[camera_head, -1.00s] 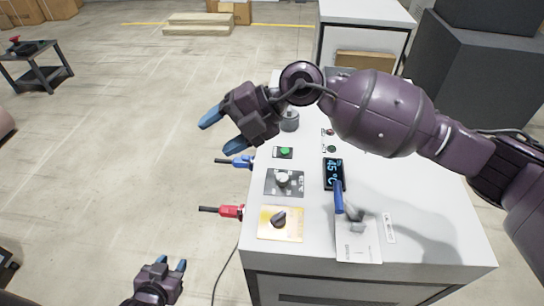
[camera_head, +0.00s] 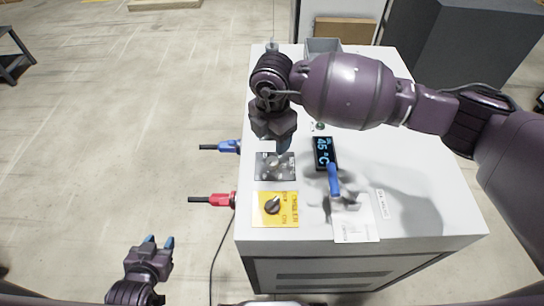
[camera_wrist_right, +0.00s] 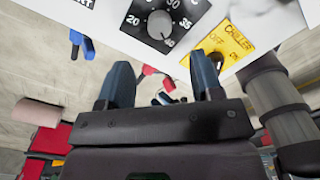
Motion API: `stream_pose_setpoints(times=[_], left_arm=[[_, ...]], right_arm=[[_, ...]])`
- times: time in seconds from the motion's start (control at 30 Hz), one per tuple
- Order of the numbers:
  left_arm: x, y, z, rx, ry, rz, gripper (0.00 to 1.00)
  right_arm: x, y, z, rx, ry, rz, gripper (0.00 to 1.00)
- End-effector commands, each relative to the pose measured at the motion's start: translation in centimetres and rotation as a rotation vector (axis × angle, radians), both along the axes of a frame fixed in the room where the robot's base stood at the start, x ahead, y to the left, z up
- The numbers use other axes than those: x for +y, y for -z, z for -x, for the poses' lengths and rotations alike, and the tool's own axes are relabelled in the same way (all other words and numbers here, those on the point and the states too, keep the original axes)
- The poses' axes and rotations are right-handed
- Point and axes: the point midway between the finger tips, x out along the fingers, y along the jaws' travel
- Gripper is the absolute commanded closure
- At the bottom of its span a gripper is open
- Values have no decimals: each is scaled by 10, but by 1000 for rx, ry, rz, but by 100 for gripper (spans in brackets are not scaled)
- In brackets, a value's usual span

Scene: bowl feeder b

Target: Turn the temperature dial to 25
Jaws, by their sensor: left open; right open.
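The temperature dial (camera_head: 275,166) is a round silvery knob on a dark square plate on the white cabinet top. In the right wrist view the dial (camera_wrist_right: 159,24) shows at the top, with printed numbers 20, 30, 35 and 40 around it. My left gripper (camera_head: 159,242) is open and empty, low at the left, off the cabinet.
A yellow chiller switch plate (camera_head: 276,209) with a black knob lies in front of the dial. A red connector (camera_head: 221,199) and a blue connector (camera_head: 228,146) stick out at the left edge. A blue-handled tool (camera_head: 333,180) and a white card (camera_head: 355,226) lie to the right.

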Motion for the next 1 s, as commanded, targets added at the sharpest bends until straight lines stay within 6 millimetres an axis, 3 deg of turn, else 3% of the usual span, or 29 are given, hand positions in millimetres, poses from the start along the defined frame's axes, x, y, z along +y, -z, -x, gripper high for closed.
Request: stream_pose_setpoints(times=[0.3, 0.5, 0.93, 1.0], left_arm=[[0, -5, 0, 2, 0, 0, 57], [0, -5, 1, 4, 0, 0, 57], [1, -5, 2, 6, -2, 0, 57], [1, -5, 2, 6, -2, 0, 57]], right_arm=[[0, 54, 1, 4, -1, -1, 40], [1, 76, 0, 1, -1, -3, 40], [0, 84, 0, 1, -3, -2, 40], [0, 83, 0, 1, -3, -2, 51]])
